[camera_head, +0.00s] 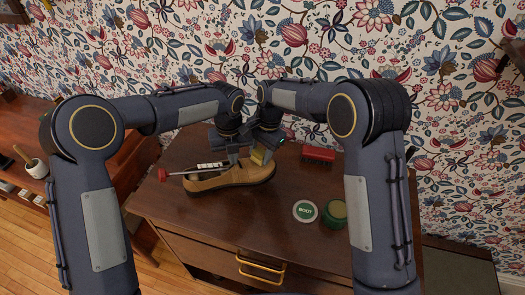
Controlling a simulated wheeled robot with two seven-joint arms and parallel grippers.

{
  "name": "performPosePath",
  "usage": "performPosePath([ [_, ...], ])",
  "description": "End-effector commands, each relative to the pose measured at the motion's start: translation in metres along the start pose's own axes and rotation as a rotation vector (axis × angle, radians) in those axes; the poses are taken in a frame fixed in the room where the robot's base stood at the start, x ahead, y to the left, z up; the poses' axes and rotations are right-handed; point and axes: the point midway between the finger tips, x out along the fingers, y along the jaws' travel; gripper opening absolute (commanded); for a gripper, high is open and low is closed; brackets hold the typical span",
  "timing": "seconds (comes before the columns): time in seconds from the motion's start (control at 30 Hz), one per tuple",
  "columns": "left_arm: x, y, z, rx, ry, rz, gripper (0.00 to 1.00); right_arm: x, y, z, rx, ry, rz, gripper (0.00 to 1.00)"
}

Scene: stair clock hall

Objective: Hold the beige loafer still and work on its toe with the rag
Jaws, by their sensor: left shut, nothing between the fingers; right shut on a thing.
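The beige loafer (230,181) lies on the brown cabinet top (240,225), its opening to the left and its toe to the right. My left gripper (233,158) is shut and empty, with its fingertips at the top of the loafer's middle; I cannot tell whether they touch it. My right gripper (264,151) is shut on a yellow rag (258,157), just above the toe. The rag looks close to the toe, but contact is unclear. Both grippers are close together.
A red-knobbed rod (163,175) reaches to the loafer's left end. A lid marked BOOT (305,211), a green tin (335,212) and a red brush (319,154) stand to the right. The front cabinet top is clear.

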Motion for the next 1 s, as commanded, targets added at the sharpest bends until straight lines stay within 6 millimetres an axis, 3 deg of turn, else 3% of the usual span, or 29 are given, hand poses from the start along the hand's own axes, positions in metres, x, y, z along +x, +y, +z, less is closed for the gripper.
performPosePath([
  [1.0, 0.003, 0.001, -0.002, 0.001, 0.006, 0.004, 0.0, 0.003, 0.012, -0.022, 0.0, -0.001, 0.0, 0.21],
])
